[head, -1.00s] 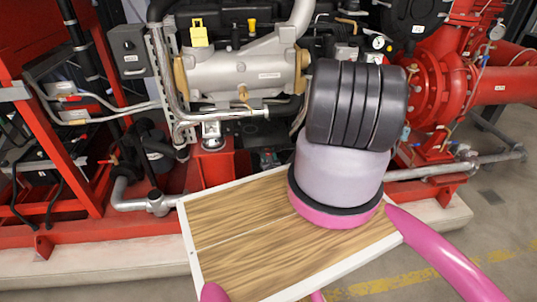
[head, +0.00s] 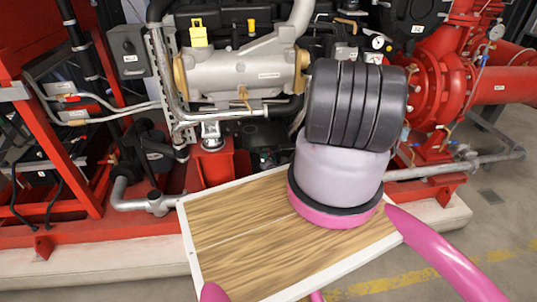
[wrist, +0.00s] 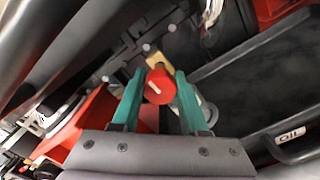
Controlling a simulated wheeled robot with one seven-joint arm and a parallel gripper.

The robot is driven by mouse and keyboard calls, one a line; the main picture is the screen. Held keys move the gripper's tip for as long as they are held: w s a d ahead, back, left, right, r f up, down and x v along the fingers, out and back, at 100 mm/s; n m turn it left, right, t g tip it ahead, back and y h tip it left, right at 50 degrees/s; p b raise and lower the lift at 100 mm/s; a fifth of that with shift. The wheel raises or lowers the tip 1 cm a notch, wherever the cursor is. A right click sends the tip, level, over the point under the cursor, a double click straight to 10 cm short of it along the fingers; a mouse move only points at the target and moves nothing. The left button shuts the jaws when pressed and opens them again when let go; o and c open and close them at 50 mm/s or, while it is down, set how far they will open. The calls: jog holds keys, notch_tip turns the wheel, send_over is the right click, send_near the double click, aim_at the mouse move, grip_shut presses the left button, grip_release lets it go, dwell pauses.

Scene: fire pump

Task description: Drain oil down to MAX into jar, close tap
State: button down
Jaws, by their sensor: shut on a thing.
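In the wrist view, my gripper (wrist: 158,82) has two teal fingers, one on each side of a red round knob (wrist: 158,88) with a white mark. The fingers are shut on this knob. A brass-coloured piece (wrist: 158,62) shows just behind it. In the head view my gripper is hidden behind my own arm. I cannot make out a jar, an oil level or a MAX mark in either view.
A dark panel or container with an OIL label (wrist: 291,135) lies at the right of the wrist view. A wooden board with white edges (head: 240,235) stands before the grey engine (head: 245,72). A red pump (head: 432,85) stands at the right.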

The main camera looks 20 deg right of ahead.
jog(key=shift+s+f+m, duration=0.1)
jog(key=shift+m, duration=0.4)
jog(key=shift+c, duration=2.1)
grip_release()
jog(key=v, duration=1)
jog(key=shift+s, duration=0.35)
jog(key=shift+s+a, duration=0.1)
jog(key=shift+a, duration=0.05)
